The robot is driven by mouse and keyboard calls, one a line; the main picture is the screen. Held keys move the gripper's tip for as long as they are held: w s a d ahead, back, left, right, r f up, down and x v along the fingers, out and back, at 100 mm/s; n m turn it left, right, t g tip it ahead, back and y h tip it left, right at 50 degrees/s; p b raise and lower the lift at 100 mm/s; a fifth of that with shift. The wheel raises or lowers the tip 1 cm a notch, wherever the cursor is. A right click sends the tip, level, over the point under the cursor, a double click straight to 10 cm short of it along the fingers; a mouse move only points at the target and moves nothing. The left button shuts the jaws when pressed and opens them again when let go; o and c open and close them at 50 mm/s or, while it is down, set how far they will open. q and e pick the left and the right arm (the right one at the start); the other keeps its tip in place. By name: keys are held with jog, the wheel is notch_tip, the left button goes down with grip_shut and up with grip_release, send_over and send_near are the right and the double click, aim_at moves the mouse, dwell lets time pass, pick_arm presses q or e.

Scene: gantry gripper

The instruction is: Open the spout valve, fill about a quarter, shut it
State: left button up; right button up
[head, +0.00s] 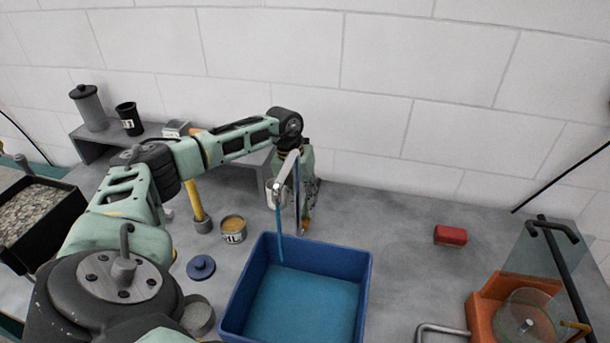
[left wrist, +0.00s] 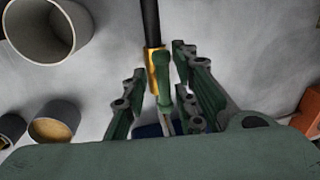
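A pale spout (head: 286,168) stands over the back of the blue basin (head: 365,290) in the head view. A thin blue stream (head: 279,235) runs from it into the basin, where blue liquid (head: 300,305) covers the floor. My left gripper (head: 306,215) is behind the spout, pointing down and partly hidden by it. In the left wrist view its two fingers (left wrist: 160,95) stand apart, either side of a slim green bar and a yellow collar (left wrist: 154,72) on a dark rod. I cannot tell whether they touch it. My right gripper is out of view.
An open tin (head: 233,231) and a blue lid (head: 201,267) lie left of the basin. A red block (head: 450,235) lies to the right, with bare bench around it. An orange stand with a glass vessel (head: 525,320) is at the lower right. The wall closes off the back.

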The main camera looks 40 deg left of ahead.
pick_arm(q)
jog(key=shift+d+f, duration=0.1)
jog(key=shift+f, duration=0.05)
notch_tip(320, 180, up, 12)
jog(key=s+a, duration=0.1)
jog(key=a, duration=0.1)
jog(key=shift+s, duration=0.15)
jog(key=shift+a+f, duration=0.1)
dwell(0.6)
